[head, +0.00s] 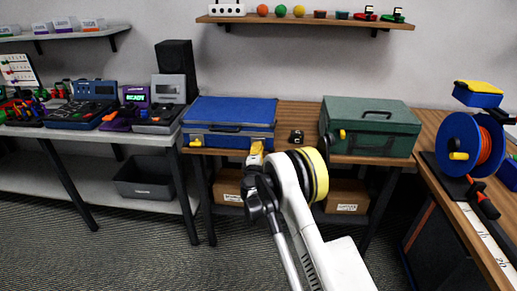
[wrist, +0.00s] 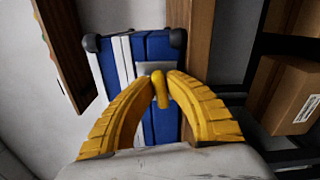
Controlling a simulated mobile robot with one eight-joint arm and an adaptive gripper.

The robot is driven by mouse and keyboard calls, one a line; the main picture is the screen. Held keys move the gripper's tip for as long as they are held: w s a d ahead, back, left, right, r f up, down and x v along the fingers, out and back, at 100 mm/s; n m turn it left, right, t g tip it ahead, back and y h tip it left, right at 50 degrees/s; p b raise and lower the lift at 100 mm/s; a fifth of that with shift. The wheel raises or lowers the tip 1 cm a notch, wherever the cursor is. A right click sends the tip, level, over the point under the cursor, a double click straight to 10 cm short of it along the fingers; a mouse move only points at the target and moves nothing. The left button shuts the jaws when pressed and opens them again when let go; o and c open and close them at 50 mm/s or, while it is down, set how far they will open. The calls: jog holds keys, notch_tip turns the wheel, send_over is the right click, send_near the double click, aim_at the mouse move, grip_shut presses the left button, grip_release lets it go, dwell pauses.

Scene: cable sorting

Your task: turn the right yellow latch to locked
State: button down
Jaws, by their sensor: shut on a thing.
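The blue case (head: 232,110) lies closed on the wooden bench, with its front facing me. Its left yellow latch (head: 196,143) shows at the front left. The right yellow latch (wrist: 160,90) shows in the wrist view between the tips of my yellow fingers. My gripper (head: 256,150) is at the right part of the case front in the head view and hides most of that latch there. In the wrist view, my gripper (wrist: 160,76) is shut on the right yellow latch, with a fingertip on each side. The blue case (wrist: 160,48) fills the background behind it.
A green case (head: 372,122) with a yellow latch stands to the right on the wooden bench (head: 298,112). A small black object (head: 296,137) sits between the cases. Cardboard boxes (head: 347,196) are on the shelf below. A cable reel (head: 462,143) stands far right.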

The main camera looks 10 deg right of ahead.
jog(key=shift+m, duration=0.7)
jog(key=c, duration=1.4)
grip_release()
jog(key=v, duration=1.2)
jog(key=shift+r, duration=0.1)
